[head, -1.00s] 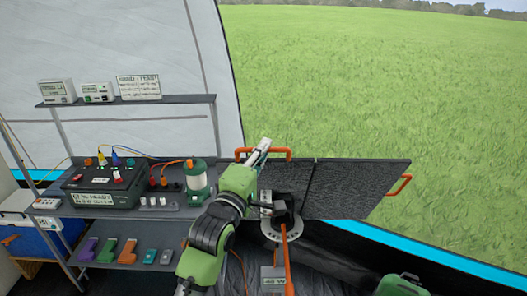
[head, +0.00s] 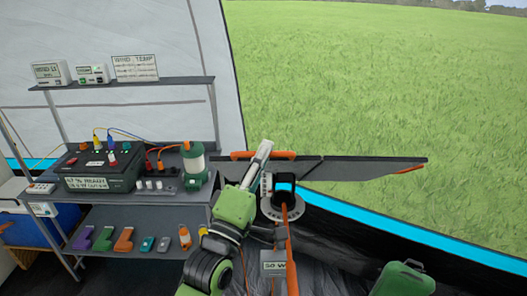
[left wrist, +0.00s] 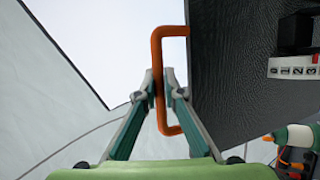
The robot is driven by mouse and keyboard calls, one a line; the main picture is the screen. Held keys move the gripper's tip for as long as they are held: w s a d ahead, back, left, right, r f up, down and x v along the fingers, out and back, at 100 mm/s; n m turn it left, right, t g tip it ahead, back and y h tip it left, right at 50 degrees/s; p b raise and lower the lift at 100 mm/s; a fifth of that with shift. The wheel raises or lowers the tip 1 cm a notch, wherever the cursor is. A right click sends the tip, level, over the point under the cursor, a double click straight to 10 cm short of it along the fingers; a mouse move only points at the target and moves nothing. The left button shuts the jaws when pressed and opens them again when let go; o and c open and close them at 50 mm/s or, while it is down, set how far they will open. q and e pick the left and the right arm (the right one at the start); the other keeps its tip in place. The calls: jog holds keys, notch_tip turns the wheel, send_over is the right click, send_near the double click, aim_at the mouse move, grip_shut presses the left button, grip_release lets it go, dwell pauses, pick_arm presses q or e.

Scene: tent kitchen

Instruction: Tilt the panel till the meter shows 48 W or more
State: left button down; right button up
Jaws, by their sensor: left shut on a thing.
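The dark panel (head: 365,167) is on an orange post and shows nearly edge-on in the head view, as a thin, almost level strip. Orange handles are on its left (head: 240,155) and right (head: 409,170) ends. My left gripper (head: 264,147) is shut on the left handle. In the left wrist view the fingers (left wrist: 157,88) close around the orange handle (left wrist: 170,30) beside the dark panel (left wrist: 230,80). The meter (head: 274,264), low on the post, reads what looks like 50 W. A numbered scale (left wrist: 295,68) shows in the wrist view. My right gripper is out of view.
A green canister (head: 405,280) stands at lower right. Grass lies open beyond the tent edge.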

pick_arm(q)
jog(key=c, duration=2.1)
grip_release()
jog(key=shift+c, duration=0.2)
jog(key=v, duration=1.2)
jog(key=shift+f, duration=0.1)
